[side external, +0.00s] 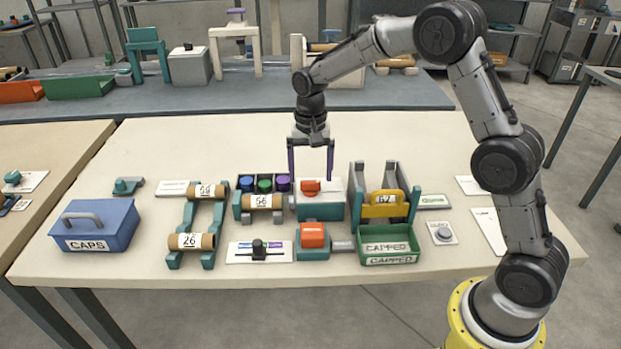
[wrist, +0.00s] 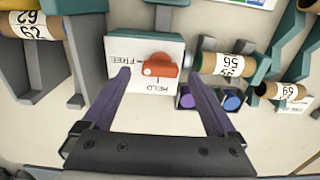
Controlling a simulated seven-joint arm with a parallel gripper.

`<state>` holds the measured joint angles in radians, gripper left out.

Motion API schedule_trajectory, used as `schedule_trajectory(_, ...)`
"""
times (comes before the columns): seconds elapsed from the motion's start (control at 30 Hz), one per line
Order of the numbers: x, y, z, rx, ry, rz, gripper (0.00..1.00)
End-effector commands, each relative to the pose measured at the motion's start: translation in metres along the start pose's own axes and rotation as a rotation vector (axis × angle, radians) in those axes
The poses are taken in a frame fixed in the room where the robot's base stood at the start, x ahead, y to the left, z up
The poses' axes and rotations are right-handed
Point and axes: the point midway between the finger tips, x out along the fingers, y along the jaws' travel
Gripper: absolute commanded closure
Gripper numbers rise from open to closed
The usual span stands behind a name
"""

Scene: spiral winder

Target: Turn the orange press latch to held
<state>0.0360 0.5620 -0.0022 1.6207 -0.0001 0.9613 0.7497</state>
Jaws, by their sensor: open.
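The orange press latch (side external: 311,187) is a small knob on the white panel of a teal-based box (side external: 321,211) in the middle of the table. In the wrist view the latch (wrist: 160,66) lies on the white panel (wrist: 121,47), between the printed words FREE, on the left, and HELD, below. A small pale mark shows on its lower left part; I cannot tell for sure which word it points to. My gripper (side external: 311,177) has purple fingers, open and pointing down above the box. In the wrist view the fingers (wrist: 161,78) stand apart on either side of the latch, with nothing between them gripped.
A roll marked 56 (side external: 263,202) lies on a holder left of the box. An orange block (side external: 312,235) stands in front, beside the green CAPPED tray (side external: 388,259). A blue CAPS box (side external: 92,225) is far left.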

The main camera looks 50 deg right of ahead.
Motion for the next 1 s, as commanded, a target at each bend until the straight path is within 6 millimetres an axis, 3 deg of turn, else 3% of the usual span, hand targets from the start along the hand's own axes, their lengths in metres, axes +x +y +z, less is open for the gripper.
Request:
schedule_trajectory(0.2,0.020,0.000,0.000,0.000,0.000,0.000,0.07)
schedule_trajectory(0.53,0.023,0.000,0.000,0.000,0.000,0.000,0.07)
schedule_trajectory(1.0,0.022,0.000,0.000,0.000,0.000,0.000,0.90)
